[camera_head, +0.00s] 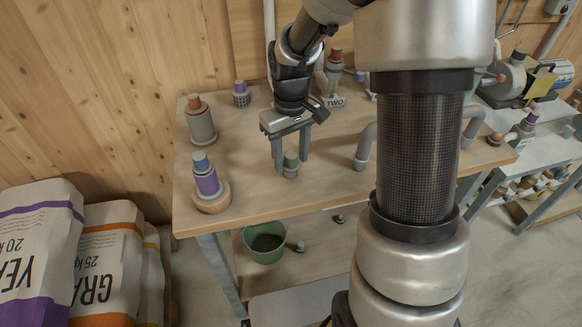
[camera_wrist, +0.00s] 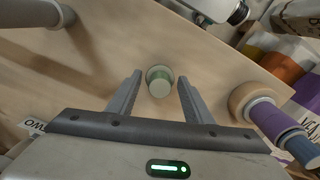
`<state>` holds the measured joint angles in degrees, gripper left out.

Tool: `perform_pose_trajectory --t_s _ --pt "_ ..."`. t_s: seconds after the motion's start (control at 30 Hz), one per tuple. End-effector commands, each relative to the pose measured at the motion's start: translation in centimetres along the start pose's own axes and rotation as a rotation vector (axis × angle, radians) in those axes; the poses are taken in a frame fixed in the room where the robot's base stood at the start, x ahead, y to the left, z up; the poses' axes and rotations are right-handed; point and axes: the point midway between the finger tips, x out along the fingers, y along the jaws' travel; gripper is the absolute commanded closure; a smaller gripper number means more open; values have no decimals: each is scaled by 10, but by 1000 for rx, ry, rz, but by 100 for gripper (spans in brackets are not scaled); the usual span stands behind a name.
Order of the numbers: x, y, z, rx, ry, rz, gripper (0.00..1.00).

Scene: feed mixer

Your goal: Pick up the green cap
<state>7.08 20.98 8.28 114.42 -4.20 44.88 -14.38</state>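The green cap (camera_head: 291,164) stands on the wooden table near its front edge. In the wrist view the green cap (camera_wrist: 160,81) shows from above, ahead of and between my fingertips, with a gap to each finger. My gripper (camera_head: 292,166) is open above the table, pointing down, with one finger on each side of the cap. In the wrist view my gripper (camera_wrist: 158,84) shows both fingers spread and nothing held. I cannot tell how far the fingertips reach down beside the cap.
A purple bottle with a blue cap (camera_head: 205,178) on a round wooden base stands left of my gripper. A grey bottle with an orange cap (camera_head: 200,122) and a small purple cap (camera_head: 241,94) stand farther back. A grey pipe (camera_head: 367,146) stands to the right. A green bucket (camera_head: 264,243) sits below.

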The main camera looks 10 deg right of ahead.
Motion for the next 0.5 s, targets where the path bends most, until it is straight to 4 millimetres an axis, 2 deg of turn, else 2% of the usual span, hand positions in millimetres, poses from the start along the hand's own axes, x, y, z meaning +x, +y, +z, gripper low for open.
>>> perform_pose_trajectory --t_s 0.03,0.2,0.4,0.5 --pt "0 0 0 0 0 0 63" --pt "0 0 0 0 1 0 89" --pt "-1 0 0 0 1 0 89" --pt "-9 0 -1 0 2 1 89"
